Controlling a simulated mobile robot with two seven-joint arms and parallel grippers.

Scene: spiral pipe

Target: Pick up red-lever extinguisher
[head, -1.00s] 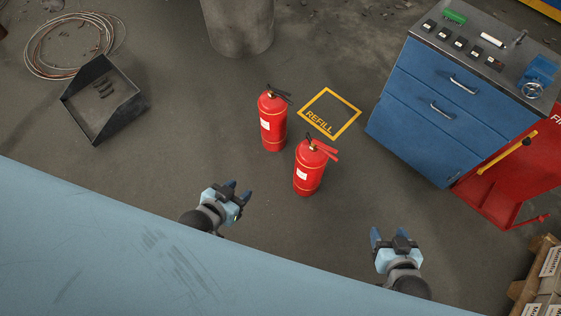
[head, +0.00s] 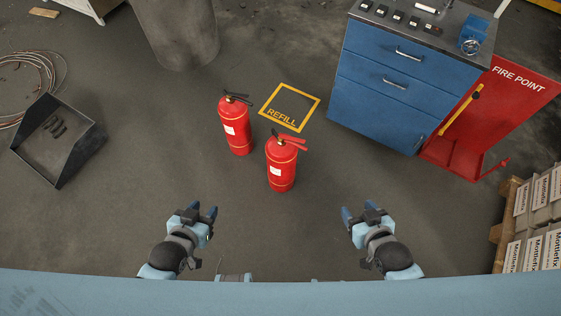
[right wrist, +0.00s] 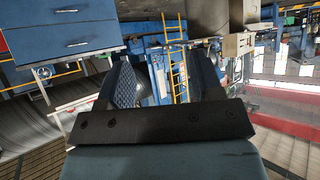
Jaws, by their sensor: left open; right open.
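The red-lever extinguisher (head: 281,170) stands upright on the floor in the middle of the head view, with a red lever at its top. A second red extinguisher (head: 234,127), with a black lever, stands upright just behind it and to its left. My left gripper (head: 202,210) is open and empty, in front of the extinguishers and to their left. My right gripper (head: 358,212) is open and empty, in front of the red-lever extinguisher and to its right. In the right wrist view its open fingers (right wrist: 162,85) have nothing between them. No extinguisher shows there.
A yellow REFILL square (head: 290,107) is marked on the floor behind the extinguishers. A blue drawer cabinet (head: 395,80) and a red fire point stand (head: 485,115) are at the right. Boxes on a pallet (head: 535,220) stand at far right. A black tray (head: 58,142) lies at left.

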